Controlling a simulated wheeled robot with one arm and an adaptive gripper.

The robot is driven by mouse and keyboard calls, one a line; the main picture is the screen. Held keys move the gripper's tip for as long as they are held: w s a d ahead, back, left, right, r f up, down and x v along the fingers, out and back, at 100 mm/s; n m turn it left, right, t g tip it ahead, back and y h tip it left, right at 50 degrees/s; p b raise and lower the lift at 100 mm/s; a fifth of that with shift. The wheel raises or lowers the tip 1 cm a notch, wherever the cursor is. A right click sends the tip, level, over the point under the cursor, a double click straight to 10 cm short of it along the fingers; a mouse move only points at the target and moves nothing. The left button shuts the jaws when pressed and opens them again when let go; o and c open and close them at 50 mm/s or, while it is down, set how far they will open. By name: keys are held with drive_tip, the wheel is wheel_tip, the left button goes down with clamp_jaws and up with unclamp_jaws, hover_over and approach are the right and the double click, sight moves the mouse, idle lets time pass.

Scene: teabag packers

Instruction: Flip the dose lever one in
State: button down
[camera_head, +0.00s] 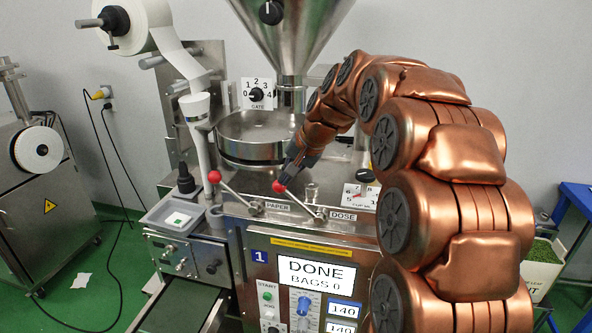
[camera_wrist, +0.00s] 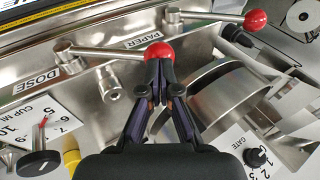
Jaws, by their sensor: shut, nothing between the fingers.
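The dose lever (camera_head: 301,200) on machine one has a metal rod and a red ball, and leans up to the left from its pivot by the DOSE label (camera_head: 343,217). Its red ball (camera_wrist: 158,51) is right at my fingertips in the wrist view. My gripper (camera_head: 286,177) is shut and empty, its tips at the ball; I cannot tell whether they touch. In the wrist view the closed fingertips (camera_wrist: 159,68) partly cover the ball. The blue plate "1" (camera_head: 262,256) and a display (camera_head: 316,273) reading "DONE BAGS 0" are on the front.
The paper lever (camera_head: 234,190) with its own red ball stands to the left, by the PAPER label. A round metal pan (camera_head: 250,150) and hopper (camera_head: 290,35) are behind. The cup dial (camera_head: 361,196) is to the right, partly behind my arm. A gate dial (camera_head: 257,95) is above.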

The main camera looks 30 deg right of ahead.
drive_tip(key=shift+w+a+f+g, duration=0.2)
drive_tip(key=shift+a+g, duration=0.05)
drive_tip(key=shift+g, duration=0.05)
drive_tip(key=shift+f, duration=0.15)
idle(0.3)
drive_tip(key=b+v, duration=0.2)
drive_tip(key=v, duration=1.2)
drive_tip(key=shift+s, duration=0.25)
drive_tip(key=shift+h, duration=0.3)
drive_tip(key=s+a+f+n+g, duration=0.2)
drive_tip(key=s+a+f, duration=0.4)
drive_tip(key=a+f, duration=0.15)
drive_tip(key=s+a+f+n+g, duration=0.1)
drive_tip(key=s+a+f+n, duration=0.1)
drive_tip(key=s+f, duration=0.4)
drive_tip(key=s+a+f+n+g+h, duration=0.1)
drive_tip(key=s+f, duration=0.5)
drive_tip(key=s, duration=0.6)
drive_tip(key=s+a+f+n+g+h, duration=0.1)
drive_tip(key=s+a+f+n+g, duration=0.1)
drive_tip(key=s+f, duration=0.4)
drive_tip(key=s+a+n, duration=0.1)
drive_tip(key=s+a, duration=0.1)
drive_tip(key=s, duration=0.1)
drive_tip(key=shift+f+n+g, duration=0.3)
drive_tip(key=shift+n+g, duration=0.1)
